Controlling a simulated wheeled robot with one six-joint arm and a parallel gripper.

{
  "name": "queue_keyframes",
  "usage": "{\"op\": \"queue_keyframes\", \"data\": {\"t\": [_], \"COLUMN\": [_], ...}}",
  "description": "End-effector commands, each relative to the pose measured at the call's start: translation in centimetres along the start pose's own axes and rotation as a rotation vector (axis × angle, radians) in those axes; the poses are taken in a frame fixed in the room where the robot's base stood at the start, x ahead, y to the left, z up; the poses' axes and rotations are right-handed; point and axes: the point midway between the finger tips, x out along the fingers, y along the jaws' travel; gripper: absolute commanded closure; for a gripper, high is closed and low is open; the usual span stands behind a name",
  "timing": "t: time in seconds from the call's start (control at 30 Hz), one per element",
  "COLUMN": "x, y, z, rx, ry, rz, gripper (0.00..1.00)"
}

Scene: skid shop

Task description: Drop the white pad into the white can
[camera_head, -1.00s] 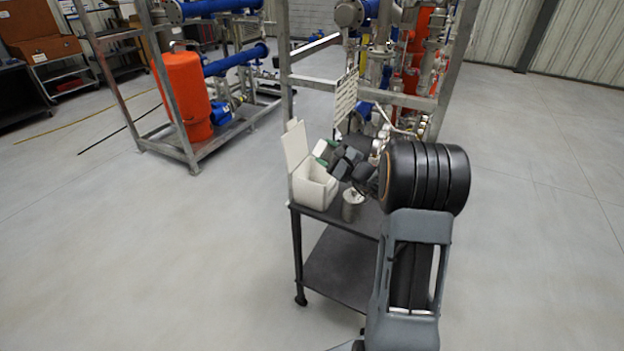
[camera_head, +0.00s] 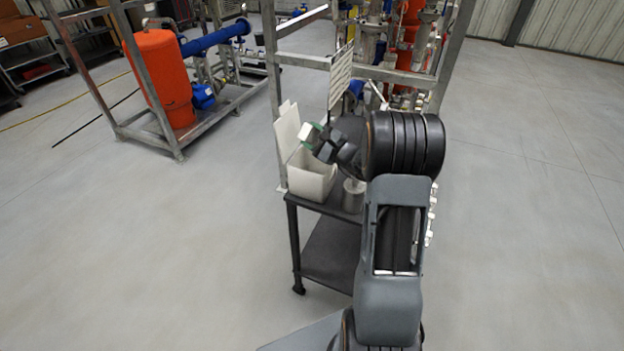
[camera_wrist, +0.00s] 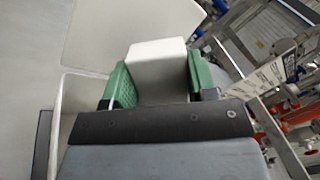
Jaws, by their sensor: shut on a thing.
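The white can (camera_head: 312,182) is a box with its lid (camera_head: 287,145) standing open, on the left end of a dark cart. My gripper (camera_head: 310,133) is shut on the white pad (camera_head: 304,133) and holds it above the can, near the raised lid. In the wrist view the pad (camera_wrist: 160,70) is a pale block between the green finger pads of my gripper (camera_wrist: 158,82). The can's lid (camera_wrist: 120,30) shows behind it and the can's wall (camera_wrist: 78,100) to the left. The can's inside is mostly hidden by my gripper.
A metal canister (camera_head: 353,196) stands on the cart (camera_head: 328,205) right beside the can. A steel skid frame (camera_head: 275,95) with pipes and a hanging tag sheet (camera_head: 341,75) rises just behind. The floor left of the cart is clear.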

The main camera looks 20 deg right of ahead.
Motion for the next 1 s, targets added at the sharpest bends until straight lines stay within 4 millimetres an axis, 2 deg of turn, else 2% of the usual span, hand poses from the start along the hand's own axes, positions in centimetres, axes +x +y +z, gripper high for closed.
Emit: {"op": "queue_keyframes", "data": {"t": [0.13,0.47,0.5,0.77,1.0], "x": [-0.07,-0.04,-0.04,-0.04,-0.09], "y": [1.16,1.36,1.36,1.35,1.36], "z": [-0.92,-1.03,-1.03,-1.02,-1.04], "rx": [0.0,0.0,0.0,0.0,0.0], "ry": [-0.001,-0.002,-0.002,-0.002,-0.002], "rz": [0.001,0.001,0.001,0.001,0.001], "gripper": [0.78,0.78,0.44,0.19,0.18]}}
